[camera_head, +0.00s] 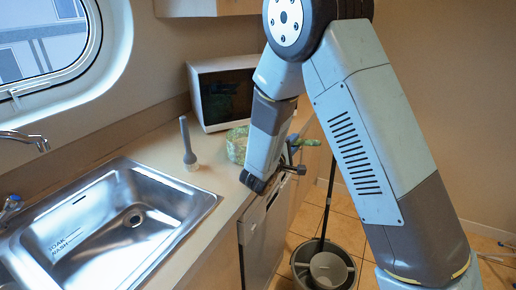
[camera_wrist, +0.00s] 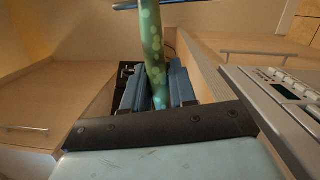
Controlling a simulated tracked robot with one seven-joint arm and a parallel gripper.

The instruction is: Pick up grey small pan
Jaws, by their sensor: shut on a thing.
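My gripper (camera_wrist: 157,90) is shut on a green, light-spotted handle (camera_wrist: 152,45), which rises between its blue jaws in the wrist view. In the head view my gripper (camera_head: 291,152) is just past the counter's front edge, partly hidden by my arm, with the green piece (camera_head: 306,142) sticking out to the right. I cannot tell what the handle belongs to. A small grey round vessel (camera_head: 328,268), pan-like, sits in a wider dark round container (camera_head: 300,257) on the floor. I cannot tell for sure that it is the grey pan.
A steel sink (camera_head: 115,220) is set in the counter (camera_head: 205,180). A grey upright-handled object (camera_head: 187,143), a patterned green container (camera_head: 236,146) and a microwave (camera_head: 222,92) stand on it. A dark pole (camera_head: 328,200) rises from the floor container. Tiled floor is open at right.

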